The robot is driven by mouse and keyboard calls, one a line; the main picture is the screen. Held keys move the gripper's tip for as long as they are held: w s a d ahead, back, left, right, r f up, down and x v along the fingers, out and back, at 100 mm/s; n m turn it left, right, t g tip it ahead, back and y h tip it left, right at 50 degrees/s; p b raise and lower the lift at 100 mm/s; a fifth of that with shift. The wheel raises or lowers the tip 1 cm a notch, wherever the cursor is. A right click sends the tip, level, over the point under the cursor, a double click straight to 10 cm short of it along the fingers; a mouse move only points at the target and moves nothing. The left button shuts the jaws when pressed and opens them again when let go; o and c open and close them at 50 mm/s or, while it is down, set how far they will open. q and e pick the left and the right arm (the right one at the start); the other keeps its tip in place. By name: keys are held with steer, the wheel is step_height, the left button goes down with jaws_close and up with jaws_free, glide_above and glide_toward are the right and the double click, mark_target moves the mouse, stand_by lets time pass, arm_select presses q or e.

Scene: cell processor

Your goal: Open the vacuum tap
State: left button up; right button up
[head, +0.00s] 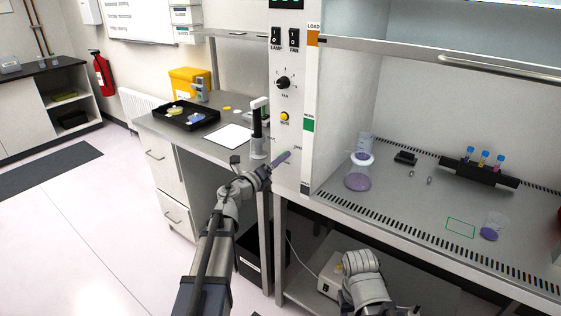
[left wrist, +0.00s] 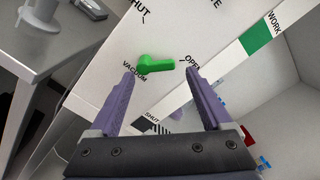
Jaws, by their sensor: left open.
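The green vacuum tap (left wrist: 155,65) sits on the white front panel, beside the printed words VACUUM, SHUT and OPEN. In the left wrist view its lever points right, toward the OPEN mark. In the head view only a small bit of green shows by the fingers. My left gripper (left wrist: 160,73) is open, with its two purple fingers on either side of the tap. I cannot tell whether a finger touches it. My left gripper also shows in the head view (head: 281,158), at the panel's lower part. My right gripper's fingers are not seen.
The cabinet's work surface (head: 410,205) on the right holds a purple flask (head: 358,175), a tube rack (head: 478,173) and a purple beaker (head: 492,228). Left of the panel, a bench holds a black tray (head: 187,117) and a dark upright device (head: 257,125).

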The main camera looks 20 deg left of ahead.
arm_select(q)
steer(key=v, duration=0.6)
steer(key=shift+s, duration=0.15)
